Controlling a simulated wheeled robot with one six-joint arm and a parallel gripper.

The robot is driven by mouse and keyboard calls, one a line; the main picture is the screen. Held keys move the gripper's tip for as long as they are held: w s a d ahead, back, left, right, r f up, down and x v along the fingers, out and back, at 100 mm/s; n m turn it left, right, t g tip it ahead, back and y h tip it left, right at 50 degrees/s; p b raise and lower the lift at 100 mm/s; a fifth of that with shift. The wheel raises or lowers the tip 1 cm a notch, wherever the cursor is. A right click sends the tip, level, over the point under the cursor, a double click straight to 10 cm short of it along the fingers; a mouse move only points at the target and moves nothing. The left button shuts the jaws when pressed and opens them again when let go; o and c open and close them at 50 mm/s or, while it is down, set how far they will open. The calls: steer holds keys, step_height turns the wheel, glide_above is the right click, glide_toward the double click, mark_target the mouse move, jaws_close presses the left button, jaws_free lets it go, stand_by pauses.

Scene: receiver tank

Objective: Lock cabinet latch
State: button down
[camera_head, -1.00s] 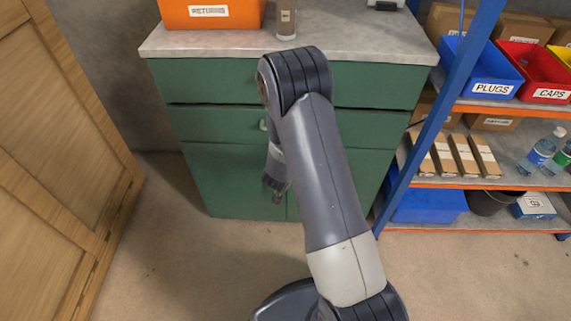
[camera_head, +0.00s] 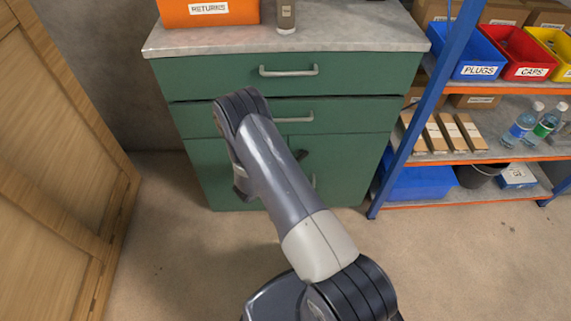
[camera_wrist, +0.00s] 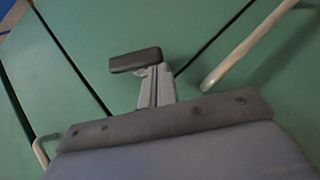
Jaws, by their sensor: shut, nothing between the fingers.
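The green cabinet (camera_head: 345,155) stands ahead. Its dark latch lever (camera_head: 301,155) shows just right of my forearm, close to the seam between the two lower doors. In the wrist view the lever (camera_wrist: 135,61) lies just beyond the tips of my gripper (camera_wrist: 155,88) and sticks out to their left. My gripper is shut and empty. I cannot tell whether the fingertips touch the lever. In the head view my forearm hides the fingertips and the left door's handle.
Drawer handles (camera_head: 289,71) stick out of the cabinet front. A wooden door-like panel (camera_head: 50,170) stands at the left. A blue-posted shelf (camera_head: 425,110) with bins and bottles stands at the right. The floor before the cabinet is clear.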

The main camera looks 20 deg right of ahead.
steer(key=f+n+h+b, duration=0.1)
steer(key=h+b, duration=0.1)
steer(key=b, duration=0.1)
steer(key=d+f+n+h+b, duration=0.1)
steer(key=n+b, duration=0.1)
steer(key=b, duration=0.1)
steer(key=shift+s+f+t+h, duration=0.15)
steer(key=shift+f+t+h, duration=0.15)
steer(key=shift+f+h, duration=0.1)
stand_by(0.5)
steer(key=p+v, duration=0.1)
steer(key=v, duration=0.9)
steer(key=shift+s+a, duration=0.25)
steer(key=shift+a, duration=0.1)
